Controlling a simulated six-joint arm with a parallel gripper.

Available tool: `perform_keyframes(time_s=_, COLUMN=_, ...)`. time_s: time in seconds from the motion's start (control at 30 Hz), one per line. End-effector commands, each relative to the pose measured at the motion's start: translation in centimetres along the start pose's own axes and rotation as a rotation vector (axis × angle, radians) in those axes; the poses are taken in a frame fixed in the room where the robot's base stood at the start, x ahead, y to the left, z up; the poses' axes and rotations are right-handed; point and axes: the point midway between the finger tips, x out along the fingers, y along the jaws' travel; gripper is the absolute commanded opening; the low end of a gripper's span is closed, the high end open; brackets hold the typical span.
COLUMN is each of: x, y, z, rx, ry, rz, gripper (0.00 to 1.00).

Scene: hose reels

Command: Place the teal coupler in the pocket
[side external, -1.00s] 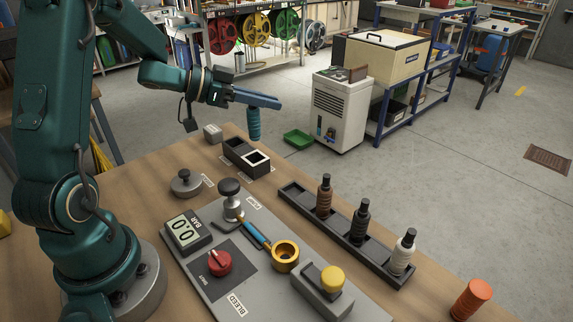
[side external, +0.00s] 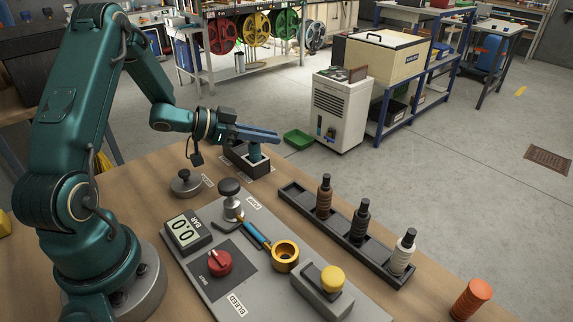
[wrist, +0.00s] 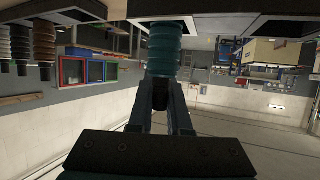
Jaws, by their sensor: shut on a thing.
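The teal coupler (side external: 255,151) is upright in my gripper (side external: 262,137), which is shut on it. Its lower end is at the white-rimmed pocket of the dark two-pocket block (side external: 238,165) near the table's far edge. The lower end looks to be inside the rim, but how deep it sits I cannot tell. My gripper hides part of the block's other pocket. In the wrist view the ribbed teal coupler (wrist: 163,55) stands between the two fingertips (wrist: 161,90).
A grey weight with a knob (side external: 186,183) stands left of the block. The grey pump panel (side external: 222,290) fills the front. A black rack (side external: 335,227) with brown, black and white pieces lies to the right. An orange ribbed piece (side external: 471,300) stands front right.

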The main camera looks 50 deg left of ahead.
Motion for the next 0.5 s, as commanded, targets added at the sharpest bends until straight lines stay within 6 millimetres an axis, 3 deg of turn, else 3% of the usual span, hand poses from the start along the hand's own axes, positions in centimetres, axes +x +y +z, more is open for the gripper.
perform_keyframes(time_s=0.13, x=0.13, y=0.00, z=0.31, rx=-0.002, ry=0.000, rz=0.000, gripper=0.00)
perform_keyframes(time_s=0.17, x=0.11, y=0.00, z=0.26, rx=-0.001, ry=0.000, rz=0.000, gripper=0.28)
perform_keyframes(time_s=0.2, x=0.11, y=0.00, z=0.25, rx=0.000, ry=0.000, rz=0.000, gripper=0.43)
perform_keyframes(time_s=0.23, x=0.10, y=0.00, z=0.24, rx=0.000, ry=0.000, rz=0.000, gripper=0.46)
perform_keyframes(time_s=0.5, x=0.10, y=0.01, z=0.22, rx=0.000, ry=0.000, rz=0.001, gripper=0.46)
